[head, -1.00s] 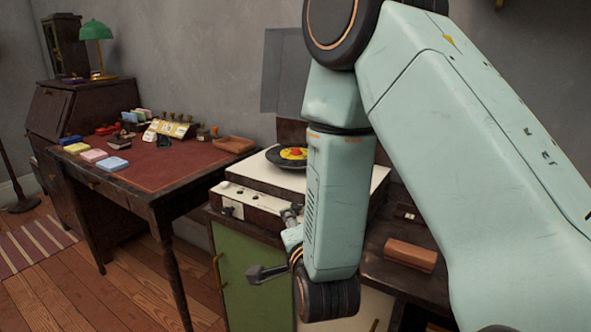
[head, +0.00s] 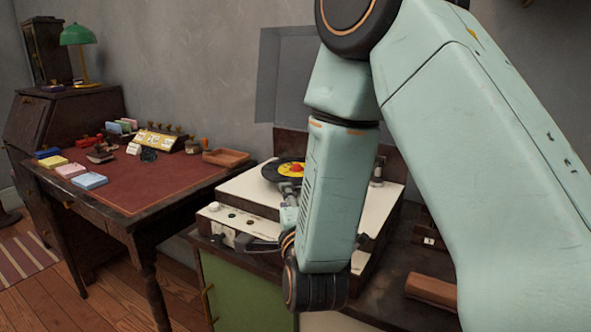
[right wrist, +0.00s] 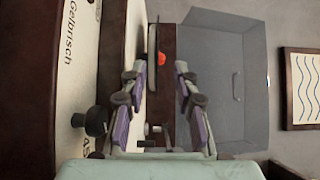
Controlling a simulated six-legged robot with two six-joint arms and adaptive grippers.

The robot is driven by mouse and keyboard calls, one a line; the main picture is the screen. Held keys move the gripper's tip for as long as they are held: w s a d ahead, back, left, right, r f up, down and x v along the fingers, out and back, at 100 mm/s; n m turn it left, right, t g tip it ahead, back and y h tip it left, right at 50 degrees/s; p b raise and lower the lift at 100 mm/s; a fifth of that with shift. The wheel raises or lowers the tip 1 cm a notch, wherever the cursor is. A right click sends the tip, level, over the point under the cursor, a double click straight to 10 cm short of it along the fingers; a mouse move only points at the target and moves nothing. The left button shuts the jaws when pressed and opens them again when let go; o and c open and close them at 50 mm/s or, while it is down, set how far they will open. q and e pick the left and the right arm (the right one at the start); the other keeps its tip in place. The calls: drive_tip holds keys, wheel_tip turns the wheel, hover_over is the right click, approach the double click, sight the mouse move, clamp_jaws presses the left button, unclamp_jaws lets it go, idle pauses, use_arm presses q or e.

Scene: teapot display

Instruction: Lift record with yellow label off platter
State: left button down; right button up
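The record with the yellow label (head: 290,170) lies flat on the record player (head: 232,187), with a small red piece on its centre. My arm hides its right part. My left gripper is not in view.
The grey dust cover (right wrist: 218,85) stands up behind the player. A black knob (right wrist: 95,120) is near the gripper in the wrist view. The desk (head: 130,190) at left holds stamps and coloured pads.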

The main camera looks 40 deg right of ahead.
sight(281, 181)
drive_tip(key=shift+w+d+r, duration=0.15)
drive_tip(key=shift+w, duration=0.1)
drive_tip(key=x, duration=0.2)
drive_tip(key=f+b+x, duration=0.1)
drive_tip(key=x, duration=0.1)
drive_tip(key=shift+w+d, duration=0.25)
drive_tip(key=shift+w+d+r+b, duration=0.2)
drive_tip(key=shift+w+b, duration=0.2)
drive_tip(key=shift+w, duration=0.05)
drive_tip(key=shift+w+d+f, duration=0.1)
drive_tip(key=shift+w, duration=0.1)
clamp_jaws()
